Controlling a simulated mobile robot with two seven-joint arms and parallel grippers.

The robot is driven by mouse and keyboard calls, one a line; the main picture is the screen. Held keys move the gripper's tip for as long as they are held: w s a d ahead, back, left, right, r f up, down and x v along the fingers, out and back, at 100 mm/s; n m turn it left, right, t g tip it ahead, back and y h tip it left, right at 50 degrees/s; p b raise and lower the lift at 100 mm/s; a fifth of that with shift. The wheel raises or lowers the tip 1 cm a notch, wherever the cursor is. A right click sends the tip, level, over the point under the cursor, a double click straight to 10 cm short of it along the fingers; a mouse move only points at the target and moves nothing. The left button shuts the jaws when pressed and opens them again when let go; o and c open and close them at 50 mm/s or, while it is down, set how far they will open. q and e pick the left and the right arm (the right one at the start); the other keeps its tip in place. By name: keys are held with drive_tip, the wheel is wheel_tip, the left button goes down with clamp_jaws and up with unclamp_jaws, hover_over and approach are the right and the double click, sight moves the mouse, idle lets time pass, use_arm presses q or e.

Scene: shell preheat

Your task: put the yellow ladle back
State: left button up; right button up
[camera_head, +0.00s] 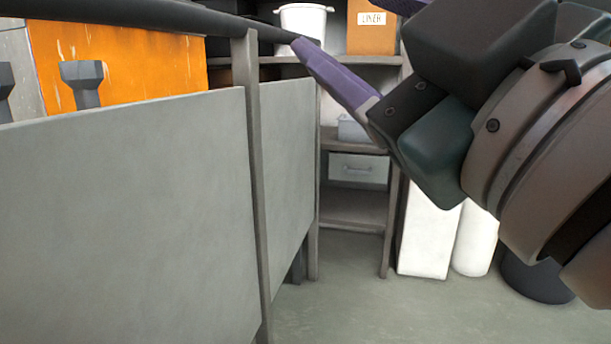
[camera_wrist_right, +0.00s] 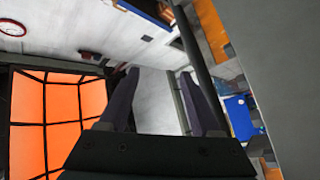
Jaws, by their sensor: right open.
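I see no yellow ladle in either view. My right gripper (camera_wrist_right: 158,76) is open, with its two purple fingers apart and no held object visible between them. In the head view its arm comes in from the right, and one purple finger reaches up and left to the dark rail (camera_head: 180,17). The rail also shows in the right wrist view (camera_wrist_right: 190,45), close to the right-hand finger; I cannot tell whether they touch. My left gripper is not in view.
A grey panel barrier (camera_head: 120,210) with a post (camera_head: 252,190) fills the left. Behind it are an orange panel (camera_head: 130,60) and shelves holding a white bucket (camera_head: 303,20) and an orange LINER box (camera_head: 372,30). A white box (camera_head: 428,235) stands right. Floor (camera_head: 390,310) is clear in front.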

drive_tip(key=s+d+f+m+g+h, duration=0.1)
drive_tip(key=d+f+m+g+h, duration=0.65)
drive_tip(key=f, duration=0.75)
drive_tip(key=s+d+f+m+g, duration=0.1)
drive_tip(key=s+d+f+g, duration=0.2)
drive_tip(key=s+f, duration=0.4)
drive_tip(key=s+d+f+m+g, duration=0.2)
drive_tip(key=s+f+g, duration=0.4)
drive_tip(key=s, duration=0.6)
wheel_tip(320, 180, down, 2)
drive_tip(key=shift+d+h, duration=0.35)
drive_tip(key=shift+d, duration=0.25)
drive_tip(key=shift+m+g, duration=0.25)
